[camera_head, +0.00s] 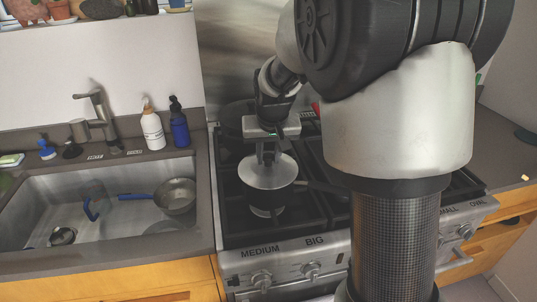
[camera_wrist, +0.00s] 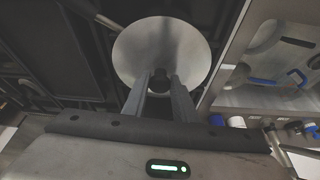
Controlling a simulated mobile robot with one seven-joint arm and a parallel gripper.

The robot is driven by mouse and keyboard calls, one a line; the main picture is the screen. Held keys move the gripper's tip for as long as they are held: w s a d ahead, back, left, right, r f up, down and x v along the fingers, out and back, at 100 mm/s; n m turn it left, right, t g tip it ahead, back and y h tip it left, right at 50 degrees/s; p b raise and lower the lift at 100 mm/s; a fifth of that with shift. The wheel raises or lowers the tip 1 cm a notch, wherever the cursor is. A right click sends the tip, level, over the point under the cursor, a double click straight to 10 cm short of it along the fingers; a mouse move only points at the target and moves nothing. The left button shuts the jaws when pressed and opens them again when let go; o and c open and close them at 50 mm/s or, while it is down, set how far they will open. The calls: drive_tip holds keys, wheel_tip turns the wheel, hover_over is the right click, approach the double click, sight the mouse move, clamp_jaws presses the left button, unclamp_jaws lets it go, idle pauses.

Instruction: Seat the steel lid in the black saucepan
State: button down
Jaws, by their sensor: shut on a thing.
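The steel lid (camera_head: 262,176) is a shiny round disc over the front left burner. My gripper (camera_head: 268,154) is above it, shut on its dark knob. In the wrist view my gripper's fingers (camera_wrist: 160,84) close around the knob at the lid's near part, and the lid (camera_wrist: 160,38) fills the upper middle. The black saucepan (camera_head: 274,197) is directly below the lid, with its dark handle pointing right. The lid hides the pan's opening and most of its rim. I cannot tell whether the lid touches the rim or is slightly above it.
The stove (camera_head: 236,218) has black grates, with another dark pan (camera_head: 234,113) at the back left. Left is a sink (camera_head: 100,213) holding a blue-handled pan (camera_head: 175,195). A white bottle (camera_head: 152,129) and a blue bottle (camera_head: 180,128) stand behind it.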

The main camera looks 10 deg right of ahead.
drive_tip(key=c, duration=1.4)
unclamp_jaws()
drive_tip(key=shift+o, duration=0.2)
drive_tip(key=d+p+v, duration=0.1)
drive_tip(key=v, duration=1.6)
drive_tip(key=s+r+n+t+p, duration=0.1)
drive_tip(key=s+p, duration=0.4)
drive_tip(key=s, duration=1.6)
drive_tip(key=shift+s+a+p, duration=0.15)
drive_tip(key=shift+s+p, duration=0.1)
drive_tip(key=shift+p, duration=0.15)
